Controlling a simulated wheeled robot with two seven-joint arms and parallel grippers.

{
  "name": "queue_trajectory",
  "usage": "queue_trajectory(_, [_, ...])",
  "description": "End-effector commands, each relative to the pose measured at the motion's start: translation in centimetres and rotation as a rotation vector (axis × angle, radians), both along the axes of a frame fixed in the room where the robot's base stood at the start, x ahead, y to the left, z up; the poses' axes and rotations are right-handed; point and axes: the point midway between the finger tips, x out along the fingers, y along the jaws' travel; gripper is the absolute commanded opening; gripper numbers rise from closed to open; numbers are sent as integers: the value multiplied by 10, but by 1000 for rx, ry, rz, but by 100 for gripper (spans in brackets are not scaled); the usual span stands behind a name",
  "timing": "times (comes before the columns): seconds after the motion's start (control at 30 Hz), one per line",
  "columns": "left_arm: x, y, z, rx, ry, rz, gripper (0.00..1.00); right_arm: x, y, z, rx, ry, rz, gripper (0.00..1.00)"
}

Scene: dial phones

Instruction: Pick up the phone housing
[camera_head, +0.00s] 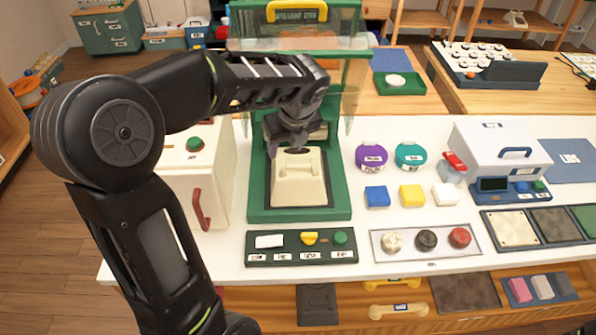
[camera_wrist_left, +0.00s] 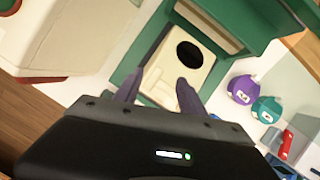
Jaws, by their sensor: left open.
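The phone housing (camera_head: 299,182) is a cream, wedge-shaped body with a dark round opening near its top. It sits on the base of a green frame machine (camera_head: 342,202). In the left wrist view the housing (camera_wrist_left: 168,82) shows beyond my fingertips, with its dark hole clear. My left gripper (camera_head: 290,147) is open above the back part of the housing. In the left wrist view its two dark fingers (camera_wrist_left: 158,90) are apart, with part of the housing between them in the picture. I cannot tell whether they touch it. My right gripper is not in view.
A cream box with a red handle (camera_head: 201,208) stands close left of the machine. A control panel (camera_head: 301,247) lies in front. Purple (camera_head: 371,157) and teal (camera_head: 410,155) round pieces and colored blocks (camera_head: 411,195) are on the right. The machine's upper frame (camera_head: 345,60) rises behind my gripper.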

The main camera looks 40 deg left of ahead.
Motion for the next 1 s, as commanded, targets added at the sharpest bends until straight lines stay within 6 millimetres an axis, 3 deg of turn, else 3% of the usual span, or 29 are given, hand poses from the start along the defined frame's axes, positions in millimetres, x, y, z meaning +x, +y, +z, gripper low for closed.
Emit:
queue_trajectory(0.43, [6, 15, -47, -1, 3, 0, 48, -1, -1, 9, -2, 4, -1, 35])
queue_trajectory(1.0, [6, 16, -49, -1, 1, 0, 48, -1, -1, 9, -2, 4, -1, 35])
